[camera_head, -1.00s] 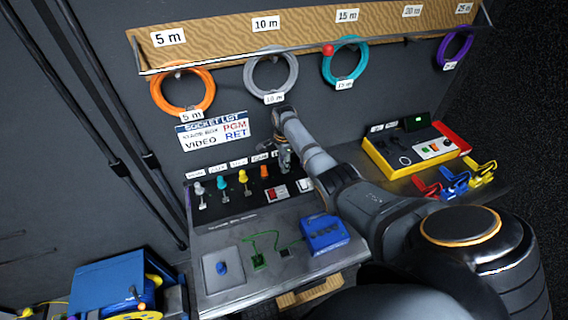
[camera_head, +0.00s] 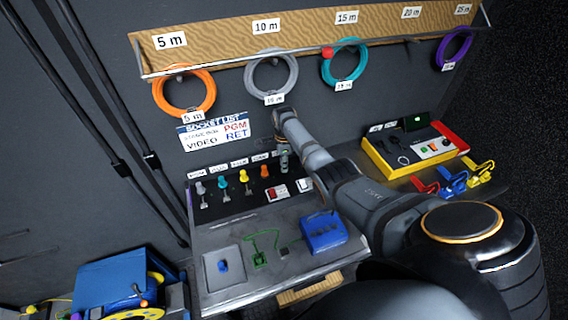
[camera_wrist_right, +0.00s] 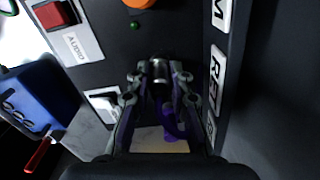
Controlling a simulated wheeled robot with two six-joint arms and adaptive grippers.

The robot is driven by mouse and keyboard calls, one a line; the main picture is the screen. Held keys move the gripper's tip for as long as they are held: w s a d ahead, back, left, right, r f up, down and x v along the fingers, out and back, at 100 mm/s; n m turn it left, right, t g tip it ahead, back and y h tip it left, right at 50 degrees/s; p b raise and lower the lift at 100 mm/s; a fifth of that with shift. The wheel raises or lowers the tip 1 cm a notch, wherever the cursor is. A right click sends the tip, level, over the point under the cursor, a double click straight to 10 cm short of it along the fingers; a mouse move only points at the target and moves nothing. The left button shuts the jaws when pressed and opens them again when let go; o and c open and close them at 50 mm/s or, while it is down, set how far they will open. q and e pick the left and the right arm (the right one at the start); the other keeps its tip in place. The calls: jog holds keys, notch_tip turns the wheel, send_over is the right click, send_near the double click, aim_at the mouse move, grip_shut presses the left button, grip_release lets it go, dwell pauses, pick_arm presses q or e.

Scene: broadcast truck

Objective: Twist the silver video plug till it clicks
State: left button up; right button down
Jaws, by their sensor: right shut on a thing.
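The silver video plug (camera_wrist_right: 160,72) is a short, dark-and-silver cylinder between my right fingertips in the right wrist view. My right gripper (camera_wrist_right: 160,80) is shut on it, with a finger on each side. The gripper also shows in the head view (camera_head: 284,160), at the right end of the row of coloured plugs on the sloped panel. Something purple (camera_wrist_right: 173,122) shows behind the plug, between the fingers. The plug's far end, where it meets the panel, is too dark to make out. My left gripper is not in view.
The panel holds grey, cyan, yellow and orange plugs (camera_head: 264,171), with a red switch (camera_head: 277,192) below. A blue box (camera_head: 323,231) stands on the desk. A yellow-edged console (camera_head: 410,150) is to the right. Coloured cable coils (camera_head: 183,92) hang above.

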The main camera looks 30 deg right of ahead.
jog(key=shift+m+p, duration=0.35)
jog(key=shift+m, duration=0.35)
jog(key=shift+f+m, duration=0.1)
jog(key=shift+m, duration=0.9)
jog(key=shift+m+p, duration=0.3)
jog(key=shift+p, duration=0.05)
jog(key=c, duration=1.1)
grip_release()
